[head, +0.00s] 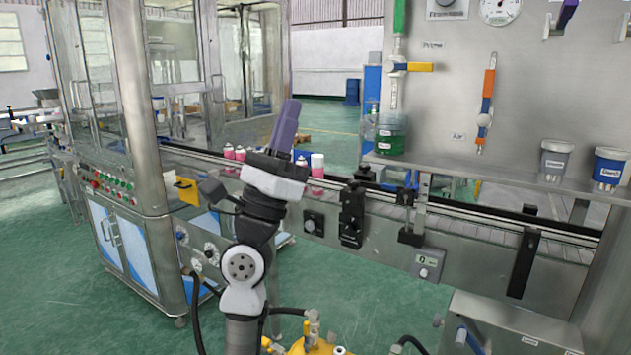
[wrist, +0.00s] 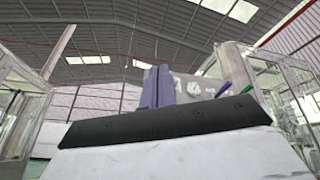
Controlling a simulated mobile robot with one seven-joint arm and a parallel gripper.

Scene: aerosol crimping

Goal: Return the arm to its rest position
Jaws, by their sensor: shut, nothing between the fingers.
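My gripper (head: 287,125) is at the end of my raised arm, left of the middle in the head view. Its purple fingers point up and are closed together with nothing between them. In the wrist view the purple fingers (wrist: 158,87) stand up behind the dark edge of my gripper's body, with the roof above. My gripper is up in front of the conveyor and touches nothing that I can see.
Behind my arm runs a conveyor (head: 380,208) with several pink and white cans (head: 317,170). A glass-walled machine (head: 130,225) stands at left. A steel panel (head: 455,100) with valves is at right. Yellow equipment (head: 318,346) is low in front. Green floor is open at lower left.

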